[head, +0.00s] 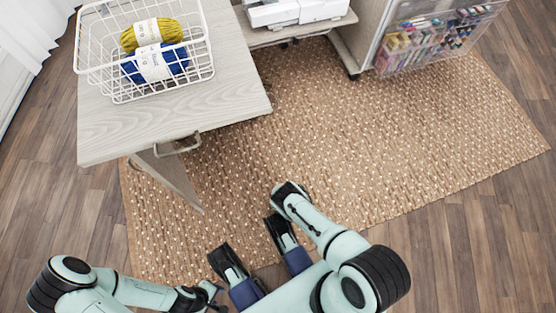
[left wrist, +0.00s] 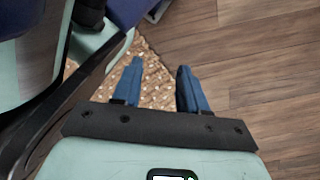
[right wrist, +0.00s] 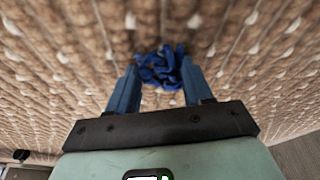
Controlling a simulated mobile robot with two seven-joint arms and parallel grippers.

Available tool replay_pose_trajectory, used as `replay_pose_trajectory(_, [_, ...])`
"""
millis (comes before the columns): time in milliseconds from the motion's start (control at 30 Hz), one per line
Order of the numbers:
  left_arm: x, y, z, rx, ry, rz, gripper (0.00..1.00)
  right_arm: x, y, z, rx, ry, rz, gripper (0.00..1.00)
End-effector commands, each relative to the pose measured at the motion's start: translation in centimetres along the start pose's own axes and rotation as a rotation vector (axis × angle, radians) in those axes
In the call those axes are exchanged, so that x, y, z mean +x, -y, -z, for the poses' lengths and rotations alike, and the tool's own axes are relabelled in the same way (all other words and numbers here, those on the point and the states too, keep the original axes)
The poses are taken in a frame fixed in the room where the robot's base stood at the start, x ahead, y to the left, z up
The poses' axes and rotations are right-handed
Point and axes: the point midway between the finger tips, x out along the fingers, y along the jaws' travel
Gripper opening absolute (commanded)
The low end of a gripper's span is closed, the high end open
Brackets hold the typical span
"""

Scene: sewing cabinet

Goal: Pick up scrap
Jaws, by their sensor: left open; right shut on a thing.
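The scrap (right wrist: 160,68) is a crumpled blue piece between the fingertips of my right gripper (right wrist: 157,82) in the right wrist view. That gripper is shut on it, with the woven rug behind. In the head view the scrap and the right fingers are hidden by my arm. My left gripper (left wrist: 160,78) is open and empty in the left wrist view, its blue fingers apart over the rug edge and wood floor. In the head view my left gripper (head: 213,292) is low, left of centre, near my base.
A brown patterned rug (head: 400,140) covers much of the floor. A wooden table (head: 180,125) at upper left carries a white wire basket (head: 200,68) with yellow yarn (head: 150,33) and blue yarn (head: 160,65). A door with thread racks (head: 430,40) stands at upper right.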

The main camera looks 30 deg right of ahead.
Motion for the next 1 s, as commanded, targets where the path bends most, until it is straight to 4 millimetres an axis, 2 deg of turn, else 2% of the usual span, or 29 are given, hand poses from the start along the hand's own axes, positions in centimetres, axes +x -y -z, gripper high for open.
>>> replay_pose_trajectory(167, [-0.4, -0.4, 0.5, 0.006, -0.019, -0.008, 0.43, -0.6, 0.0, 0.2, 0.0, 0.001, 0.0, 0.18])
replay_pose_trajectory(333, [-1.8, -1.7, 1.9, 0.026, -0.082, -0.035, 0.43, -2.7, 0.0, 0.9, 0.0, 0.0, 0.0, 0.18])
replay_pose_trajectory(467, [-4.2, -3.9, 4.0, 0.054, -0.174, -0.076, 0.43, -5.6, 0.0, 1.9, 0.001, -0.003, 0.001, 0.17])
replay_pose_trajectory(500, [-5.2, -4.6, 4.7, 0.063, -0.207, -0.091, 0.43, -6.7, 0.0, 2.2, 0.001, -0.003, 0.0, 0.11])
replay_pose_trajectory(533, [-5.9, -5.1, 5.2, 0.069, -0.229, -0.101, 0.43, -7.5, 0.0, 2.5, 0.001, -0.003, 0.0, 0.1])
replay_pose_trajectory(700, [-9.8, -7.9, 7.6, 0.099, -0.349, -0.155, 0.43, -11.7, 0.1, 3.7, 0.002, -0.002, 0.001, 0.1])
replay_pose_trajectory(833, [-11.5, -8.8, 6.6, 0.114, -0.342, -0.171, 0.43, -14.9, 0.0, 4.8, 0.002, -0.003, 0.0, 0.1])
replay_pose_trajectory(1000, [-12.0, -8.7, 4.0, 0.123, -0.275, -0.168, 0.43, -17.7, 0.1, 5.6, 0.0, -0.002, 0.001, 0.1])
